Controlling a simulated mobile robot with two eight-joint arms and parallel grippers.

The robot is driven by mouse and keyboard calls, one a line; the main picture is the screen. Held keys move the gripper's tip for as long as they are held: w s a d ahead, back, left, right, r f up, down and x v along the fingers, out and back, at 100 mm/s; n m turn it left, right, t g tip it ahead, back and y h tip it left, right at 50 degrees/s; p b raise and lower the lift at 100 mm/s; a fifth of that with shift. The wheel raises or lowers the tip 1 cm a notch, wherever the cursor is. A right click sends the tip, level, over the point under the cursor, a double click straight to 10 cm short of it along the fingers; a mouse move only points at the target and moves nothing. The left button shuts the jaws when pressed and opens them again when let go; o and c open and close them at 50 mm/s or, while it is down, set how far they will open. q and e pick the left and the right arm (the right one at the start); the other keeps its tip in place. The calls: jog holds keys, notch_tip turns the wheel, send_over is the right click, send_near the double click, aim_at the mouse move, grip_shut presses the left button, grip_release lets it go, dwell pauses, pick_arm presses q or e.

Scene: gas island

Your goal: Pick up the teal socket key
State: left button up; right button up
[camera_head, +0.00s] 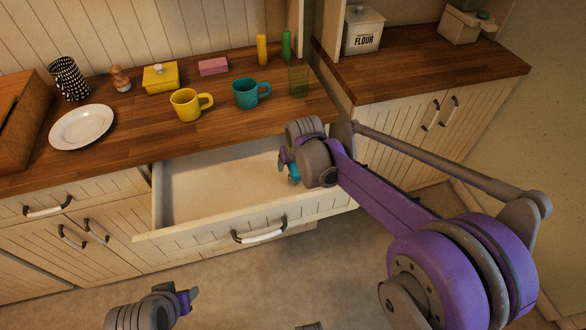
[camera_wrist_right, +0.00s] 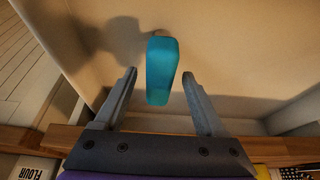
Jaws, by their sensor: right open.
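The teal socket key (camera_head: 294,174) shows as a small teal piece beside my right gripper (camera_head: 285,164), over the right end of the open drawer (camera_head: 185,234). In the right wrist view the teal key (camera_wrist_right: 161,72) appears between the two open fingers of my right gripper (camera_wrist_right: 160,78), with a visible gap on each side. Its far end lies near a shadow on the drawer's pale surface. Much of the key is hidden by my right wrist in the head view. My left gripper (camera_head: 188,298) is low in the head view, away from the drawer.
The rest of the drawer looks empty. On the counter above stand a yellow mug (camera_head: 186,105), a teal mug (camera_head: 246,94), a green glass (camera_head: 298,80), a yellow butter dish (camera_head: 160,80) and a white plate (camera_head: 80,127). The drawer walls surround my right gripper's area.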

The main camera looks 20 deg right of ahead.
jog(key=x, duration=0.2)
jog(key=shift+w+f, duration=0.15)
jog(key=shift+f, duration=0.2)
grip_shut()
